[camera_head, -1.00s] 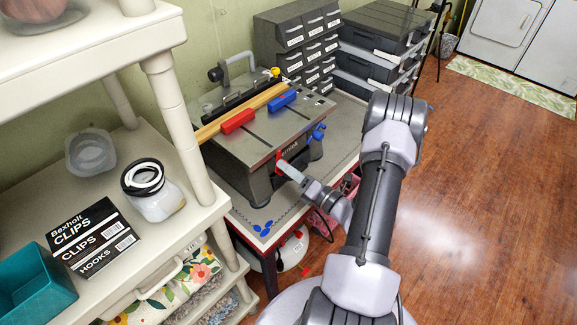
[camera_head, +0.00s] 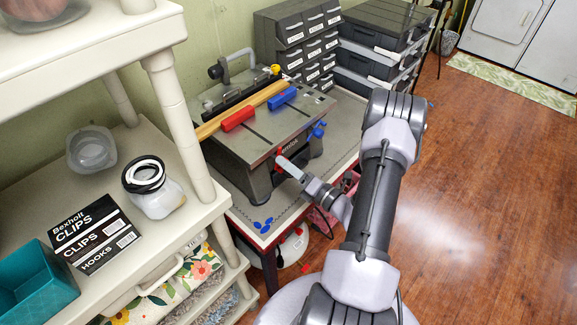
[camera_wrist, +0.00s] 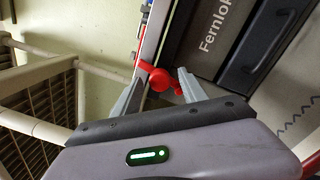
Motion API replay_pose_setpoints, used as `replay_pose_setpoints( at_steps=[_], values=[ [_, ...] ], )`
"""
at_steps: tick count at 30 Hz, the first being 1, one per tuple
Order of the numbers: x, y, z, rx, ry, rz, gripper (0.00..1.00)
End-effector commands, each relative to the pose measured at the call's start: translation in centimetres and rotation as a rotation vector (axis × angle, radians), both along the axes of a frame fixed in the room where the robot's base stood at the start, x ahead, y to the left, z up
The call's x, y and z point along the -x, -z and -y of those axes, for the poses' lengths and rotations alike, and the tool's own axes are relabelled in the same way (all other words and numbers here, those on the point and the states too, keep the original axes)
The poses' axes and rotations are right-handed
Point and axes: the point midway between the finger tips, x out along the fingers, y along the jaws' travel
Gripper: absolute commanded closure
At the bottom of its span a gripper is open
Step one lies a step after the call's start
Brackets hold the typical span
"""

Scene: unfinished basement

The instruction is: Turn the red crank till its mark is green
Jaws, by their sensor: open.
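The red crank (camera_wrist: 160,79) sits on the front of the dark grey bench machine (camera_head: 232,160). In the wrist view it has a round hub and short red arms. My gripper (camera_wrist: 158,85) is open, with one finger on each side of the crank. I cannot tell whether either finger touches it. In the head view my gripper (camera_head: 285,163) is at the machine's front face and mostly hides the crank. I cannot make out the crank's mark or its colour.
A blue knob (camera_head: 318,130) is right of the crank on the machine. Red (camera_head: 238,119) and blue (camera_head: 282,97) blocks lie on top by a wooden bar. A cream shelf (camera_head: 180,130) stands close on the left. The wood floor (camera_head: 470,200) at the right is clear.

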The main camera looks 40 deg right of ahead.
Motion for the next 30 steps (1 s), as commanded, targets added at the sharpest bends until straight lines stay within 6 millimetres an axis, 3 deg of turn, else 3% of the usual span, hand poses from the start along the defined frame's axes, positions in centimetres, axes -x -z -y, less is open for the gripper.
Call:
replay_pose_setpoints(
  at_steps=[4,7,15,21,25,30],
  values=[
    [0.5,0.0,0.1,0.000,0.003,-0.001,0.50],
    [2.0,0.1,0.3,-0.001,0.005,-0.001,0.50],
    [10.7,0.4,1.0,-0.001,0.009,0.000,0.50],
    [15.7,0.8,1.2,0.001,0.005,0.001,0.50],
    [17.1,1.0,1.2,0.000,0.001,0.001,0.50],
    [17.4,1.1,1.2,0.000,0.000,0.000,0.50]
  ],
)
